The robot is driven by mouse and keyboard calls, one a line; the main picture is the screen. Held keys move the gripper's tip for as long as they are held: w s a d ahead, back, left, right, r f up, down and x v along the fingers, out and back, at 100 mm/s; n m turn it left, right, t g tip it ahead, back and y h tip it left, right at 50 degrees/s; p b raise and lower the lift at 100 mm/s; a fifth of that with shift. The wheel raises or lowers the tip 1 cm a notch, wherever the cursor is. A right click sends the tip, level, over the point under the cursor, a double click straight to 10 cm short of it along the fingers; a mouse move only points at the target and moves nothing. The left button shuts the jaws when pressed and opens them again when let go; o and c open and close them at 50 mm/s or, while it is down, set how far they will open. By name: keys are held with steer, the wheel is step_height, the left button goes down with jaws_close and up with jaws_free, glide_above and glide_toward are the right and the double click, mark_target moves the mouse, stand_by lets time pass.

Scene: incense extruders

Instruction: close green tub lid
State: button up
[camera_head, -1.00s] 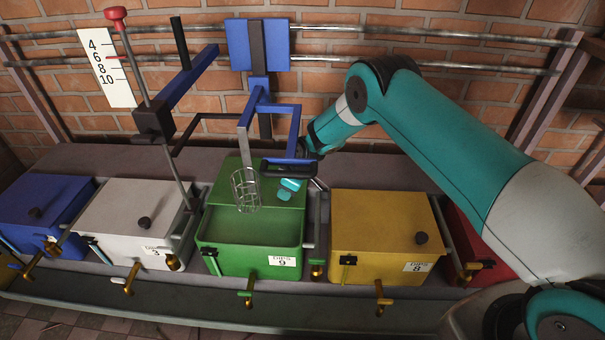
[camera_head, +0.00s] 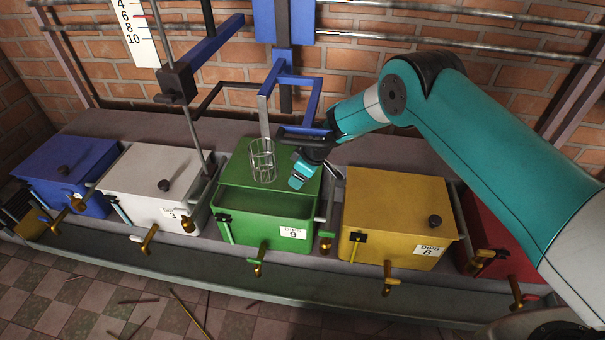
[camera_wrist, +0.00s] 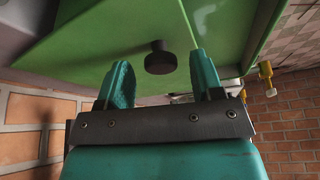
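The green tub (camera_head: 252,226) stands in the middle of the row, labelled 9. Its green lid (camera_head: 245,160) covers the rear, and the front part of the tub lies open. My gripper (camera_head: 297,182) is over the right side of the lid. In the wrist view, my gripper (camera_wrist: 160,62) has its two teal fingers spread apart. A dark round knob (camera_wrist: 160,60) on the green lid shows between and just beyond the fingertips, with gaps on both sides. The gripper hides the knob in the head view.
A wire basket (camera_head: 262,161) hangs from a blue frame (camera_head: 312,92) close left of my gripper. A white tub (camera_head: 150,180) stands left, a yellow tub (camera_head: 395,205) right, both lidded. Brass taps stick out in front.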

steer(key=p+v, duration=0.5)
steer(key=v, duration=0.7)
steer(key=shift+s, duration=0.15)
